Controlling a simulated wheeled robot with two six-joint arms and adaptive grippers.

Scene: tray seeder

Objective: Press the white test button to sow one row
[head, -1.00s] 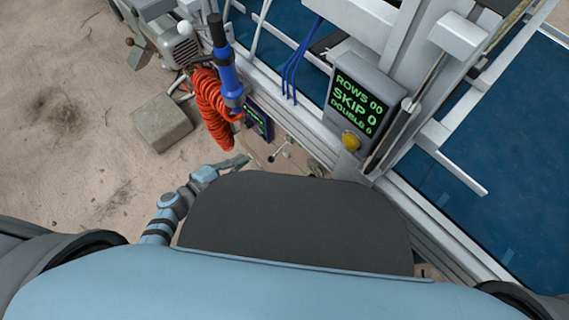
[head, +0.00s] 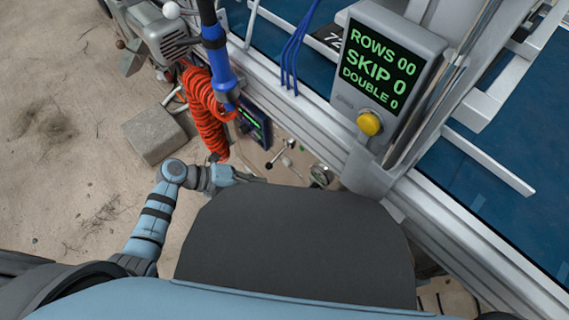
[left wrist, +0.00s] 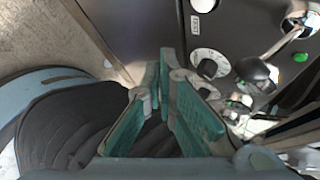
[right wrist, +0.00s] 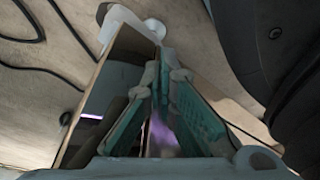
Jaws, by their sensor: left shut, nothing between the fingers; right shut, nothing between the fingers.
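A round white button (left wrist: 203,4), cut off by the top edge of the left wrist view, sits on a dark panel above a small white label; I cannot read whether it is the test button. My left gripper (left wrist: 165,60) is shut and empty in front of this panel, apart from the button. In the head view my left gripper (head: 245,177) is beside the machine's lower front, partly hidden by my body. The display box (head: 385,75) reads ROWS 00, SKIP 0, DOUBLE 0. My right gripper (right wrist: 162,62) is shut and empty, low beside a brown-edged box-like part.
Beside the white button are a white-ringed dial (left wrist: 209,63), a black-knobbed lever (left wrist: 255,72) and a green button (left wrist: 300,57). A yellow button (head: 369,123) is under the display. A red coiled hose (head: 207,115) hangs near a small screen (head: 254,124). A concrete block (head: 161,132) lies on sand.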

